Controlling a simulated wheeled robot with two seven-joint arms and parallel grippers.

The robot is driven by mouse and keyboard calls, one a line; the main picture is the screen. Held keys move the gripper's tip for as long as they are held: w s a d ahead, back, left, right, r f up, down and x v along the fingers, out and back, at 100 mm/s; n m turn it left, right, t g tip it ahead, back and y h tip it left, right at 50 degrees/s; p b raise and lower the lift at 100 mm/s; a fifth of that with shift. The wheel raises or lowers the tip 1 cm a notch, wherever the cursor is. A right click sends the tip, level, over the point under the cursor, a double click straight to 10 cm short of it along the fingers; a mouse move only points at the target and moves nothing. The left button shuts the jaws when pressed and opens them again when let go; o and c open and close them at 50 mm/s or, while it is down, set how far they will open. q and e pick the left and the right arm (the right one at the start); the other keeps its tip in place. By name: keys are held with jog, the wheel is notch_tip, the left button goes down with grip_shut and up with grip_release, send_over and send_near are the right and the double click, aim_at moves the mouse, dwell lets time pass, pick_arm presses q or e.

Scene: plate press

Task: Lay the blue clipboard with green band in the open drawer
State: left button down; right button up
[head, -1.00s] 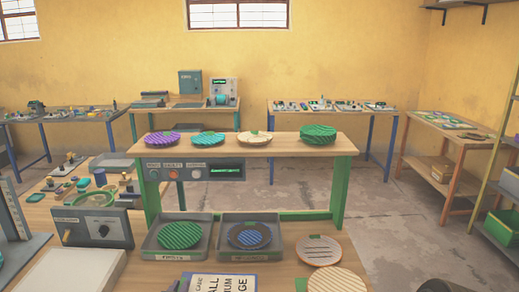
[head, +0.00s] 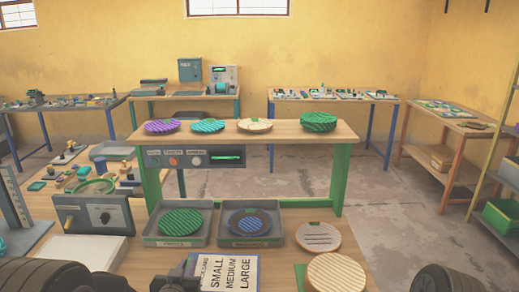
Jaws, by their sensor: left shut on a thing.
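The clipboard (head: 232,279) shows at the bottom edge as a white sheet printed SMALL, MEDIUM, LARGE with a blue border. Its lower part is cut off by the frame, and I cannot make out a green band on it. My left gripper (head: 188,279) is at the clipboard's left edge, shut on it; its fingertips are small and dark here. I cannot tell whether the clipboard is clear of the table. I cannot make out an open drawer in this view. Only a dark part of my right arm shows at the lower right; its gripper is not in view.
Two grey trays (head: 150,240) (head: 278,239) hold striped plates just beyond the clipboard. A striped plate (head: 318,237) and a pale ribbed plate (head: 336,275) lie to the right. A grey dial box (head: 92,220) stands left. A raised shelf (head: 272,136) with several plates stands behind.

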pick_arm(q)
jog(key=shift+a+f, duration=0.15)
jog(key=shift+a, duration=0.15)
jog(key=shift+s, duration=0.1)
jog(key=shift+r+v, duration=0.2)
jog(key=shift+v, duration=0.85)
jog(key=shift+r+v, duration=0.2)
jog(key=shift+v, duration=0.85)
dwell(0.8)
